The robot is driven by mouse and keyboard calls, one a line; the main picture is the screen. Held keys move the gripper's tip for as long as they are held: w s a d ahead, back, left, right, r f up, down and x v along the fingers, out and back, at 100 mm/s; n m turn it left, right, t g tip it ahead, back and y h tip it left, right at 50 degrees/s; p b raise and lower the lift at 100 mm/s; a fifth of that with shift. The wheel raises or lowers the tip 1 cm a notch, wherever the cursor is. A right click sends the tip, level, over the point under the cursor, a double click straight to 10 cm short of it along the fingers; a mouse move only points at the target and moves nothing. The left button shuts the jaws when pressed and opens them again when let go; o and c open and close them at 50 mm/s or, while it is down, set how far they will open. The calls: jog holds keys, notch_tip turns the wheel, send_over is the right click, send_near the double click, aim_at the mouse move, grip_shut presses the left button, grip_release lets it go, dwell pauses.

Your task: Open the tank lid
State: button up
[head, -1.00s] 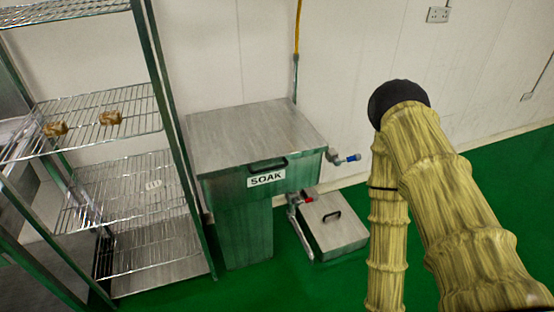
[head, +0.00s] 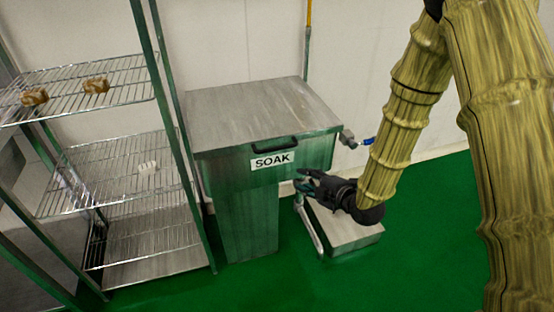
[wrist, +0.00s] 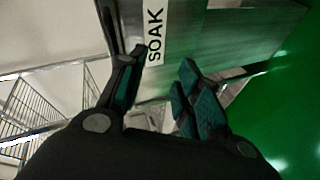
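The steel tank (head: 248,222) labelled SOAK stands against the wall in the middle of the head view. Its flat lid (head: 262,108) lies shut on top, with a dark handle (head: 275,145) at the front edge above the label. My gripper (head: 303,180) is just right of and below the label, in front of the tank, apart from the handle. In the wrist view my gripper (wrist: 158,75) has its two fingers spread with nothing between them. The SOAK label (wrist: 154,32) shows beyond the fingertips; I cannot make out the handle there.
A wire shelf rack (head: 122,92) with brown pieces stands close on the tank's left. A low steel box (head: 345,232) sits on the floor at right, partly behind my gripper. A blue-handled valve (head: 366,141) juts from the tank's right side. Green floor is free in front.

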aim_at(279, 149)
jog(key=w+a+r+n+y+b, duration=0.1)
jog(key=w+a+r+n+y, duration=0.15)
jog(key=r+n, duration=0.2)
jog(key=shift+m+t, duration=0.25)
jog(key=shift+t, duration=0.05)
jog(key=x, duration=0.7)
jog(key=p+x, duration=0.1)
jog(key=x, duration=0.2)
jog(key=shift+w+r, duration=0.35)
jog(key=shift+w, duration=0.2)
grip_shut()
